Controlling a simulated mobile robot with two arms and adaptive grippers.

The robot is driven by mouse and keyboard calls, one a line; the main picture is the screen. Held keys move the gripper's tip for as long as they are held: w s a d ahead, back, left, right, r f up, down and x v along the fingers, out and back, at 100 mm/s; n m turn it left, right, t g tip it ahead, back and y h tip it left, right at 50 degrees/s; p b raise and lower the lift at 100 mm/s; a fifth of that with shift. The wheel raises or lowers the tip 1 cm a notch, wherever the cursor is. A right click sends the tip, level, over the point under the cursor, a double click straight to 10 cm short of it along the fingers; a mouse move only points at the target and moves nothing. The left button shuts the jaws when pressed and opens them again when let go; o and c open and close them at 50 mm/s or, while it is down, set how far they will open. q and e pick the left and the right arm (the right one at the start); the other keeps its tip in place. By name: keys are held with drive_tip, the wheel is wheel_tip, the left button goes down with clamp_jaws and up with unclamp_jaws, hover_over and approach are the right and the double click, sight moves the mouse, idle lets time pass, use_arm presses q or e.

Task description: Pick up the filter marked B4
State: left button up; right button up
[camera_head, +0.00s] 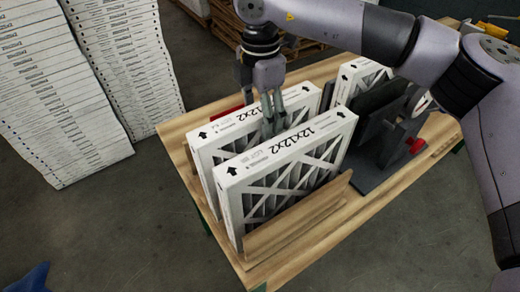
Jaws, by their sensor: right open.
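Two white cardboard-framed filters printed "12x12x2" stand upright side by side in a wooden holder (295,217): a front filter (285,163) and one behind it, the rear filter (225,128). A third filter (358,77) stands further back, partly hidden by my arm. I cannot read a B4 mark on any of them. My right gripper (271,121) points down, open, with its fingers at the gap between the front and rear filters. Whether a finger touches either one I cannot tell. My left gripper is out of view.
The holder is on a wooden table (190,124). A dark grey stand (385,145) with red parts is at the right of the filters. Tall stacks of white boxes (58,90) stand on the floor at left. A pallet (290,47) lies behind. Floor at front left is mostly clear.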

sight(260, 134)
drive_tip(key=shift+f, duration=0.2)
drive_tip(key=shift+s+f+p, duration=0.1)
drive_tip(key=shift+f+p, duration=0.1)
drive_tip(key=shift+p, duration=0.15)
wheel_tip(260, 134, down, 4)
drive_tip(key=p, duration=0.2)
drive_tip(key=shift+s+f+p, duration=0.1)
drive_tip(key=shift+f+p, duration=0.05)
drive_tip(key=shift+p, duration=0.2)
drive_tip(key=shift+f, duration=0.25)
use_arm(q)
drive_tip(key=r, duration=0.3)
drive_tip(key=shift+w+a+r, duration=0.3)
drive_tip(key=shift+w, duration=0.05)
use_arm(e)
drive_tip(key=shift+c, duration=0.5)
drive_tip(key=shift+c, duration=0.6)
clamp_jaws()
